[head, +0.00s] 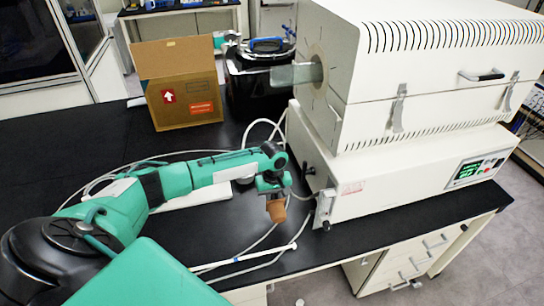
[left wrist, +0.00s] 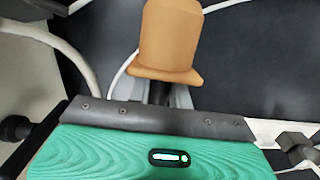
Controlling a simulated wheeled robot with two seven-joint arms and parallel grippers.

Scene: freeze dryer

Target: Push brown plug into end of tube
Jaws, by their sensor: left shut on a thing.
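The brown plug (head: 276,209) is held at the tip of my left gripper (head: 275,196), low over the black bench in front of the furnace. In the left wrist view the plug (left wrist: 168,42) stands out ahead of the fingers, its wider flange nearest the gripper (left wrist: 160,95). My left gripper is shut on it. The tube (head: 297,73) sticks out of the left face of the white furnace, up and to the right of the plug and apart from it. My right gripper is in neither view.
The white furnace (head: 420,95) stands on its control base (head: 405,175) at the right. A cardboard box (head: 182,90) and a black vessel (head: 258,75) stand behind. Cables and a white rod (head: 245,257) lie on the black bench (head: 40,155), which is clear at the left.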

